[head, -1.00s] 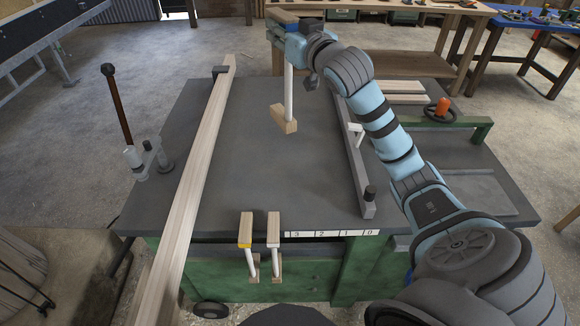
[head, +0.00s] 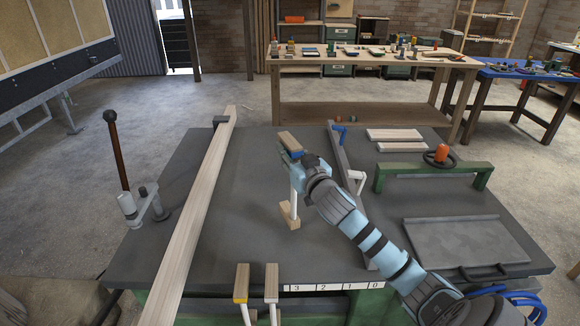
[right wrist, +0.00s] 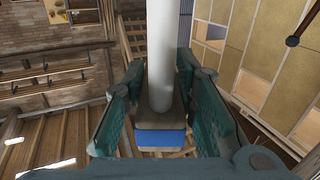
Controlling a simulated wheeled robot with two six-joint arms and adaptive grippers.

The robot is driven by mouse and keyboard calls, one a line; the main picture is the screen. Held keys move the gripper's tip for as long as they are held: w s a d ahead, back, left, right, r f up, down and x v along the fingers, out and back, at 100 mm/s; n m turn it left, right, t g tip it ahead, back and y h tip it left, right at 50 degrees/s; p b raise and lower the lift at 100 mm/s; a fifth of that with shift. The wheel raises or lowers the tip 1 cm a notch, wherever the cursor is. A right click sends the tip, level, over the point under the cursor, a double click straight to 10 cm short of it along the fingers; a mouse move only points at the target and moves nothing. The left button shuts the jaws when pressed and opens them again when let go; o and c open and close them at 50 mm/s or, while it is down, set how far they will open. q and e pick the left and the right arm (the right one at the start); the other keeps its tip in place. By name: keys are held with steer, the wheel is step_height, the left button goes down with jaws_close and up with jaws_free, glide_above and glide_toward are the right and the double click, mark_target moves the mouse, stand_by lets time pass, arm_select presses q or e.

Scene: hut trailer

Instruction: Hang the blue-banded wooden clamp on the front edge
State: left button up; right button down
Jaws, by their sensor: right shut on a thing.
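The blue-banded wooden clamp (head: 290,141) is in my right gripper (head: 294,157), upright above the grey table top. Its upper wooden jaw is at the top, its white bar runs downward, and its lower wooden block (head: 289,215) is at the bottom. In the right wrist view the fingers (right wrist: 160,105) close around the clamp near the blue band (right wrist: 160,140) and white bar. The table's front edge (head: 330,287) carries a numbered strip; the held clamp is behind it, apart from it. My left gripper is out of view.
Two other clamps, one yellow-banded (head: 241,283) and one pale (head: 271,283), hang on the front edge left of the strip. A long wooden board (head: 195,215) lies at left. A dark rail (head: 350,170) and a green bar (head: 430,168) are at right.

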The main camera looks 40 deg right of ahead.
steer(key=shift+f+b, duration=0.3)
steer(key=shift+f, duration=1.2)
steer(key=shift+f, duration=0.2)
steer(key=c, duration=1.3)
jaws_free()
steer(key=shift+r, duration=0.1)
steer(key=v, duration=1.2)
